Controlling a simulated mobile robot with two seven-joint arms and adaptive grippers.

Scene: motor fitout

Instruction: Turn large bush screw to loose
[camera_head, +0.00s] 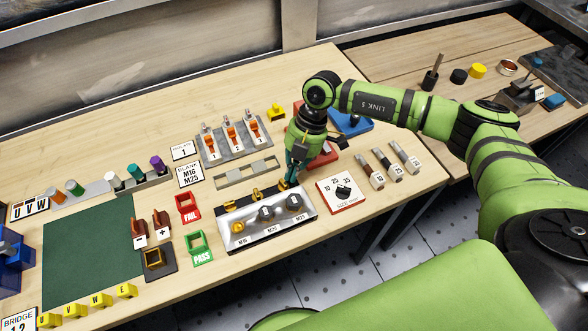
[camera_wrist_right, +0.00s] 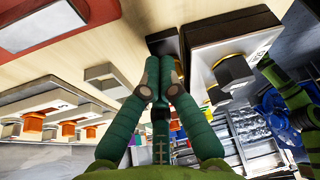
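The bush fixture (camera_head: 262,231), a silver block in a black frame, lies at mid-table with labels M16, M20 and M25. It carries a yellow knob (camera_head: 238,227) and grey knobs (camera_head: 293,202). Small gold screws stand along its back edge, the middle one (camera_head: 256,194) in clear view and the right one (camera_head: 284,184) by my fingertips. My right gripper (camera_head: 290,179) points down at this right one, at the M25 end. In the wrist view its teal fingers (camera_wrist_right: 160,72) come together at the tips. Whether the screw is between them is hidden. My left gripper is not in view.
The size dial (camera_head: 341,192) on a red-edged plate is right of the fixture. A grey slotted bar (camera_head: 247,173) lies behind it. Green PASS (camera_head: 201,260) and red FAIL (camera_head: 189,220) frames lie to the left. Several labelled tools (camera_head: 390,165) lie to the right.

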